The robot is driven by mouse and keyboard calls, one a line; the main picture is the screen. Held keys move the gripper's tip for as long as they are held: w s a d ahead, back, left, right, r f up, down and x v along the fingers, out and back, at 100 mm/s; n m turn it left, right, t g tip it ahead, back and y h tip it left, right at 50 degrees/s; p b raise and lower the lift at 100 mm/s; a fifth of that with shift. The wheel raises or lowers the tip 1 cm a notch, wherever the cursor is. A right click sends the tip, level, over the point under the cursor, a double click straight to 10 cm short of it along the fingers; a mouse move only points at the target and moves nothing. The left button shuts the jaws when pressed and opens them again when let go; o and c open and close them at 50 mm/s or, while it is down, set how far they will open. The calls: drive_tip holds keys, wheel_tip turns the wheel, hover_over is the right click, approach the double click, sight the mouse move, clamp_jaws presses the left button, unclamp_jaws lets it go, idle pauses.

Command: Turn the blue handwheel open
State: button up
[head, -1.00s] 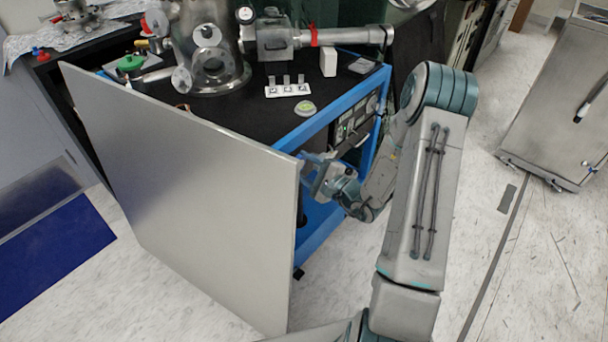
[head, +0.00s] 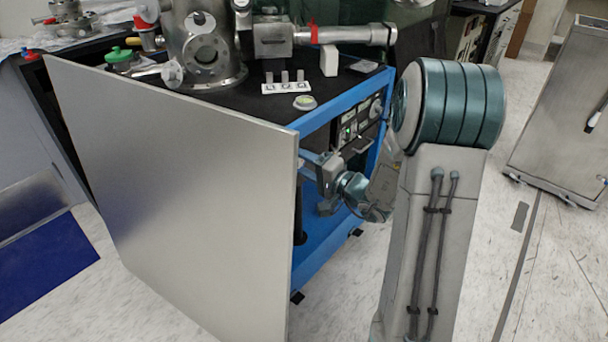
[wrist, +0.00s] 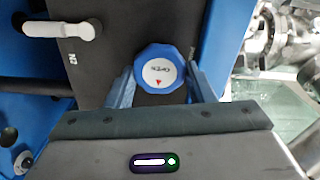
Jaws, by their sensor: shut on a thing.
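The blue handwheel (wrist: 160,69) shows in the wrist view, with a white centre label and a small red arrow mark. It sits on a dark panel (wrist: 115,30). My gripper (wrist: 158,82) has one finger on each side of the handwheel and is shut on its rim. In the head view my gripper (head: 312,172) reaches into the blue-framed cart (head: 335,108) behind a large grey panel (head: 170,185). The handwheel is hidden there by the panel and my arm.
A white lever handle (wrist: 60,28) sticks out beside the handwheel in the wrist view. The grey panel stands close left of my gripper. A steel chamber (head: 205,50) and small parts stand on the cart top. Open floor lies to the right.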

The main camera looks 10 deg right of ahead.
drive_tip(key=shift+f+n+b, duration=0.1)
drive_tip(key=shift+n+b, duration=0.3)
drive_tip(key=o, duration=1)
drive_tip(key=shift+c, duration=0.2)
drive_tip(key=p+v, duration=0.1)
drive_tip(key=v, duration=1.3)
drive_tip(key=shift+p, duration=0.35)
